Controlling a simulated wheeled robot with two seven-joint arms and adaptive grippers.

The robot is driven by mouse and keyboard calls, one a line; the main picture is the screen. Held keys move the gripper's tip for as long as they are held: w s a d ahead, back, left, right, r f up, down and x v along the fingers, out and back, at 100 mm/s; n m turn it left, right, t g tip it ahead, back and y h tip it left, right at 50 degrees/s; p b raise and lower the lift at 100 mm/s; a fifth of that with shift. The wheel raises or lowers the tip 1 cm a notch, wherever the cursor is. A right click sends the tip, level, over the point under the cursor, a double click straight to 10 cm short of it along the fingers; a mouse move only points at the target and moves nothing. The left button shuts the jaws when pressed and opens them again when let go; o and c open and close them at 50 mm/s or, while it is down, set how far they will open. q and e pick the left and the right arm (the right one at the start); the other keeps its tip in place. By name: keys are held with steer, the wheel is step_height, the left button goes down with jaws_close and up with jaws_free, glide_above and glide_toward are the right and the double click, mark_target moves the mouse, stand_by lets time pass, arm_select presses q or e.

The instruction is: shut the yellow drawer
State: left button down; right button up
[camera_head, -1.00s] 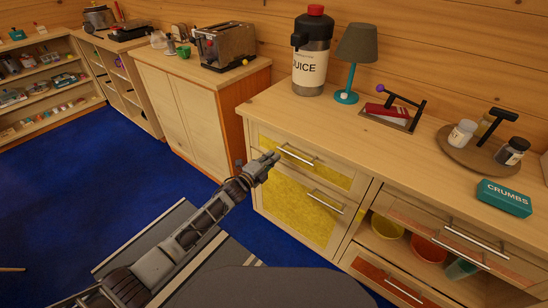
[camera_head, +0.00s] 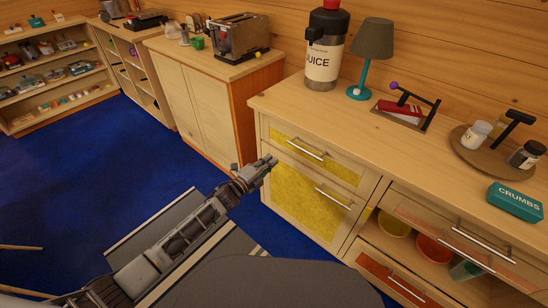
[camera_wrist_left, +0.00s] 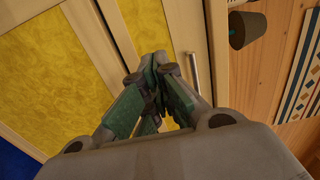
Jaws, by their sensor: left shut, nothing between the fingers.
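Two yellow fronts sit at the left end of the wooden cabinet: a narrow upper yellow drawer (camera_head: 340,170) and a larger yellow front (camera_head: 310,203) below it, each with a bar handle. I cannot tell how far either stands out. My left gripper (camera_head: 273,160) is shut and empty, near the left edge of the yellow fronts. In the left wrist view, its closed fingers (camera_wrist_left: 158,62) overlap the frame and a yellow panel (camera_wrist_left: 146,22), with a handle (camera_wrist_left: 194,73) to the right. Contact cannot be told. My right gripper is out of view.
A juice dispenser (camera_head: 322,65), a lamp (camera_head: 371,42) and a teal crumbs box (camera_head: 515,201) stand on the cabinet top (camera_head: 300,96). Bowls (camera_head: 393,224) sit in the open shelf to the right. Blue floor (camera_head: 130,170) is open to the left.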

arm_select(q)
steer(key=shift+v, duration=1.35)
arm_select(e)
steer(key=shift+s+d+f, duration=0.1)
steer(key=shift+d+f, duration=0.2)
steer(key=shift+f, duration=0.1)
